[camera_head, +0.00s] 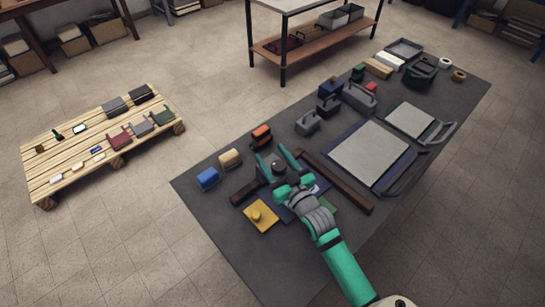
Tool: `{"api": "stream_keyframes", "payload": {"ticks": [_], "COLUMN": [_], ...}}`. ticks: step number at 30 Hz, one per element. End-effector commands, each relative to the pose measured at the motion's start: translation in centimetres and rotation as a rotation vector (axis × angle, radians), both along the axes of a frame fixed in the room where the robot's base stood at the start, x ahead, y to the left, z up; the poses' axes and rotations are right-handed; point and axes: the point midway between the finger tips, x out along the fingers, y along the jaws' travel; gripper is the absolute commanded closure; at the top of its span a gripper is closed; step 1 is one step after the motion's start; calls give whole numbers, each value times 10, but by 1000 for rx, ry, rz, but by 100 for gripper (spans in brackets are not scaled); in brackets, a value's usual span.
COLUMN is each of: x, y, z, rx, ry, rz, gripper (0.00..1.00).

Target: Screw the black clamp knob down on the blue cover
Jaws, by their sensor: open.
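My gripper (276,157) has green fingers spread apart, low over the dark table, reaching toward the far left from my wrist. A dark rounded piece (278,168) shows between the fingers; it may be the black clamp knob, but I cannot tell for sure or whether a finger touches it. A dark blue flat piece (275,210), likely the blue cover, shows beside and under my wrist. My gripper and arm hide most of it. I cannot see whether the knob sits on the cover.
A yellow plate with a knob (261,216) lies just left of my wrist. A dark brown bar (338,182) lies to the right, and a blue block (207,178) at the left edge. A large grey panel (369,154) and several clamps and tools fill the far side of the table.

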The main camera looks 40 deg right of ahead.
Motion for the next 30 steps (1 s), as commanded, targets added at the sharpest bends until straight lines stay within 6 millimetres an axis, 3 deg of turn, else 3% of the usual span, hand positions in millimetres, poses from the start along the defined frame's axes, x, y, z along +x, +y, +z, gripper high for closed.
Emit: {"api": "stream_keyframes", "payload": {"ticks": [1,6,30], "x": [0,0,-1], "y": [0,0,-4], "z": [0,0,-2], "rx": [0,0,4], "ry": [0,0,3], "rz": [0,0,-121], "gripper": [49,86,85]}}
